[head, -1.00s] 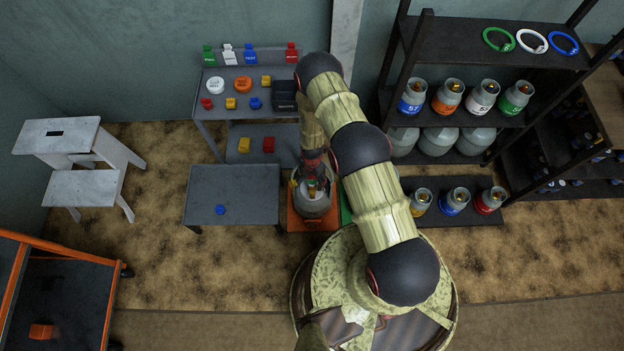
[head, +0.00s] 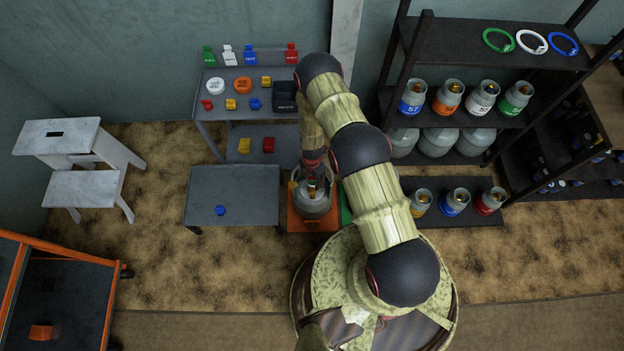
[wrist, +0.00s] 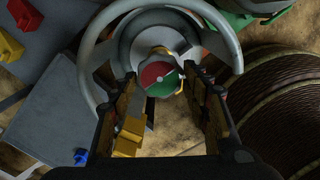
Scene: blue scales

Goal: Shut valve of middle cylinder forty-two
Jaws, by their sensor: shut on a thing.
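A grey gas cylinder (head: 314,206) stands upright on an orange plate (head: 300,226) in front of my base. No number on it can be read. My gripper (wrist: 160,75) reaches down to its top from above. In the wrist view the round valve knob (wrist: 157,80), with a red and green face, sits between my two fingertips, and the fingers are shut on it. The cylinder's grey ring collar (wrist: 90,62) surrounds the valve and fingertips. A yellow block-like part (wrist: 130,135) shows below the knob, partly behind the left finger.
A low grey table (head: 240,190) with a blue knob (head: 220,210) stands just left. A grey bench (head: 215,120) behind it holds tags and coloured pieces. A black rack (head: 440,115) with several cylinders stands right. A green plate (head: 345,205) adjoins the orange one.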

